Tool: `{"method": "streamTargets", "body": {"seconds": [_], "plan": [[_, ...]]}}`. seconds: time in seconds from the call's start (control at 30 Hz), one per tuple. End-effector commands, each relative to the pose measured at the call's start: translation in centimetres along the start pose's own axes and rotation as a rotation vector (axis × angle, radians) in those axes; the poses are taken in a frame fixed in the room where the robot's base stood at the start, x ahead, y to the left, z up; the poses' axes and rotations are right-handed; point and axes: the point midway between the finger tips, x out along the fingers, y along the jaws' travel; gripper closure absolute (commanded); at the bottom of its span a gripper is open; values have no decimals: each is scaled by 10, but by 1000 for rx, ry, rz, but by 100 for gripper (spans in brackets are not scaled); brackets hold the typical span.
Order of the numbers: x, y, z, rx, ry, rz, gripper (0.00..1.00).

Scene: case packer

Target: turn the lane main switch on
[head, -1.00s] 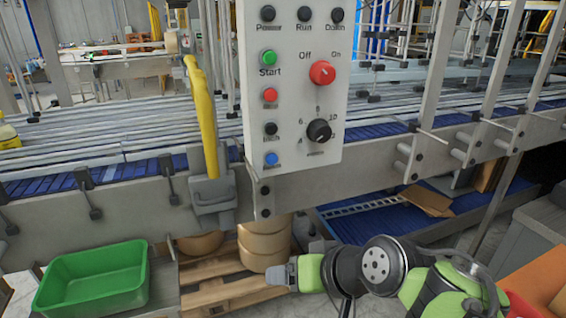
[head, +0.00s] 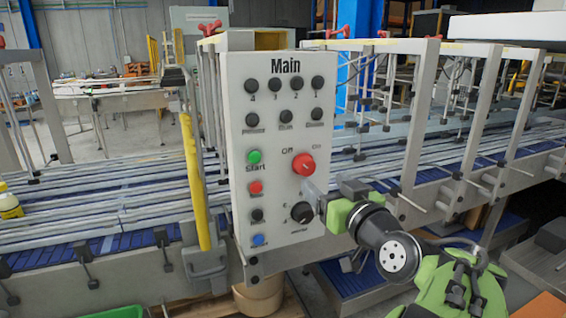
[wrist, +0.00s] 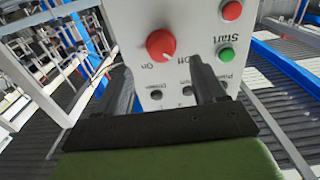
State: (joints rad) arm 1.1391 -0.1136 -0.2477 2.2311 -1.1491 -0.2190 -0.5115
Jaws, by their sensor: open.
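The control panel (head: 237,130), titled Main, stands upright with a red rotary knob (head: 303,164) between the labels Off and On. My gripper (head: 313,192) is in front of the panel, just below and right of the red knob. In the wrist view the panel is upside down. The red knob (wrist: 161,45) shows beyond my open fingers (wrist: 164,82), between their lines, with nothing held. Its pale mark seems to point to the Off side. I see no contact with the knob.
A black dial (head: 302,212) sits below the red knob, close to my gripper. A green Start button (head: 254,156) and a red button (head: 255,188) are to its left. A yellow bar (head: 192,180) stands left of the panel. Conveyor rails run behind.

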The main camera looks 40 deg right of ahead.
Motion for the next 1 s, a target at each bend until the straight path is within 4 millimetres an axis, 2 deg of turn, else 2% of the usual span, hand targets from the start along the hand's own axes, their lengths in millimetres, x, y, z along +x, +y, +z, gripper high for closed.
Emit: {"method": "streamTargets", "body": {"seconds": [0.1,0.3,0.63,1.0], "plan": [[30,-1,-5,3,-3,-4,30],[63,0,-3,3,-1,-2,30],[70,0,0,1,0,0,30],[70,0,0,1,-1,0,86]]}}
